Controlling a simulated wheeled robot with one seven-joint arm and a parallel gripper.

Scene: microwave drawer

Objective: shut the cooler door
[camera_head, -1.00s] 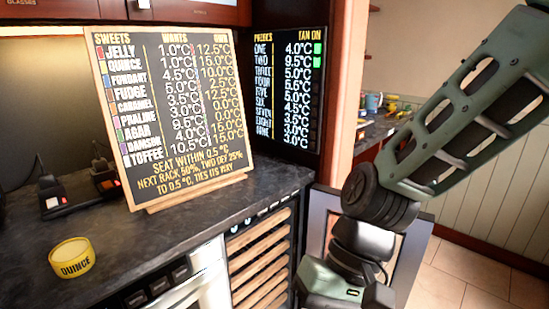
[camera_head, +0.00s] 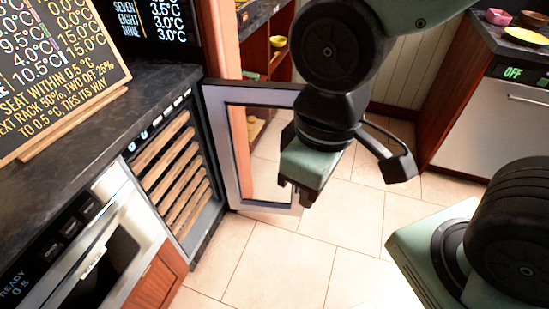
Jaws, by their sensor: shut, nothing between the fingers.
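The cooler (camera_head: 178,180) is built in under the dark counter, with several wooden racks showing inside. Its door (camera_head: 222,150), a silver frame around a pane, stands wide open, swung out to the right over the floor. My gripper (camera_head: 295,196) is shut and empty and points down. It overlaps the right part of the door in the view and hides some of its outer edge. I cannot tell whether it touches the door.
A microwave drawer (camera_head: 95,255) is left of the cooler. A chalkboard (camera_head: 60,65) stands on the counter. A white-fronted appliance (camera_head: 500,125) is at the right. Tiled floor (camera_head: 275,265) is clear in front of the door.

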